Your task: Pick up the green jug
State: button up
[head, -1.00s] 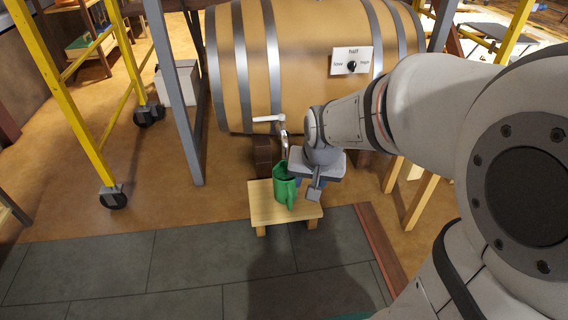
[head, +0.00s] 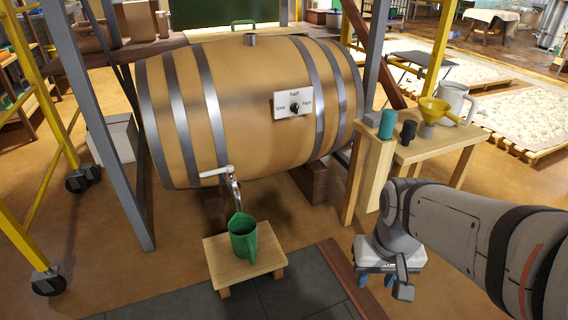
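The green jug (head: 243,240) stands upright on a small wooden stool (head: 222,268), under the metal tap (head: 234,187) of a large barrel. My gripper (head: 395,284) is to the right of the stool, clearly apart from the jug. It points downward, and one grey finger shows at its lower right. The other finger and the gap between them are hard to make out, so its opening is unclear. Nothing is seen held in it.
At right, a wooden table (head: 440,140) carries a teal cylinder (head: 387,124), a dark cup (head: 408,131), a yellow funnel (head: 434,108) and a grey jug (head: 456,100). Scaffold posts stand left and right.

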aim_at(243, 227)
jog(key=z, duration=1.75)
jog(key=k, duration=1.35)
jog(key=u, duration=2.4)
jog(key=i, duration=1)
jog(key=u, duration=0.05)
